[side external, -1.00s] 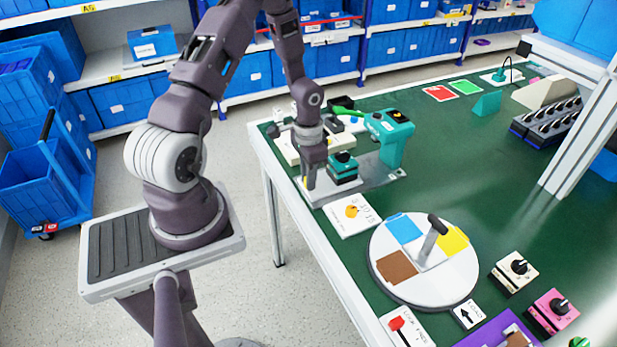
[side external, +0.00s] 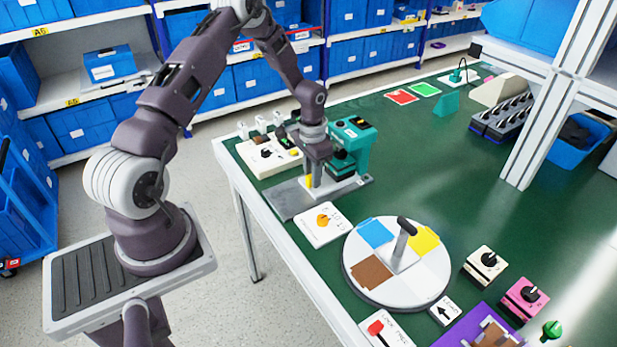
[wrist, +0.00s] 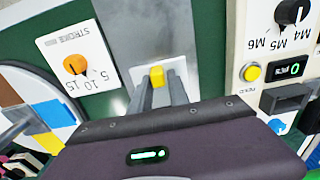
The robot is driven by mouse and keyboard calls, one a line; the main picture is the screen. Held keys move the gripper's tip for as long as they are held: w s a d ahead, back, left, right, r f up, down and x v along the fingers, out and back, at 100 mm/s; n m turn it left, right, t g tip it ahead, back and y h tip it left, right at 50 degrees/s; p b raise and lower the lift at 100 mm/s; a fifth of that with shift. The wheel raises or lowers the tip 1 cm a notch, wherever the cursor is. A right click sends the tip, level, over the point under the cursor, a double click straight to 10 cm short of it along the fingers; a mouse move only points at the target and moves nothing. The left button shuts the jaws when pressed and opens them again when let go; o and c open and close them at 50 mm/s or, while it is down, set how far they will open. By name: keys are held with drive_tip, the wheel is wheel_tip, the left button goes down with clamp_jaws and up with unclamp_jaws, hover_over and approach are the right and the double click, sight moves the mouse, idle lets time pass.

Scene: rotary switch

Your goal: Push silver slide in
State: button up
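A teal press-like machine (side external: 352,140) stands at the table's far left. Under it, a pale block (side external: 340,186) with a yellow tab (side external: 309,181) sits at the right part of a long silver-grey plate (side external: 287,200). The plate's left part is bare. My gripper (side external: 316,182) points down at the yellow tab. In the wrist view, the yellow tab (wrist: 157,76) shows between and just beyond my two narrowly spaced fingertips (wrist: 160,84), with the silver plate (wrist: 160,28) beyond it. I cannot tell whether the fingers grip the tab.
A white panel with an orange knob (side external: 322,222) lies in front of the plate. A round turntable (side external: 355,275) with a grey handle is nearer. A white control box (side external: 268,157) stands behind the plate.

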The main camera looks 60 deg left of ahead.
drive_tip(key=shift+o, duration=1.1)
drive_tip(key=shift+s, duration=0.2)
wheel_tip(320, 180, up, 7)
drive_tip(key=shift+r, duration=0.1)
drive_tip(key=s+d+r+t+y, duration=0.1)
drive_tip(key=s+d+r, duration=0.3)
drive_tip(key=r, duration=0.5)
drive_tip(key=s+d+r+t, duration=0.1)
drive_tip(key=d+r, duration=0.4)
drive_tip(key=r, duration=0.3)
drive_tip(key=s+d+r+t, duration=0.1)
drive_tip(key=s+d+r, duration=0.1)
drive_tip(key=s, duration=0.4)
drive_tip(key=s+d+r+t, duration=0.1)
drive_tip(key=s+d+r, duration=0.2)
drive_tip(key=s+d, duration=0.2)
drive_tip(key=s+d+r+t+h, duration=0.1)
drive_tip(key=s+d+r, duration=0.2)
drive_tip(key=s, duration=0.6)
drive_tip(key=shift+d, duration=0.4)
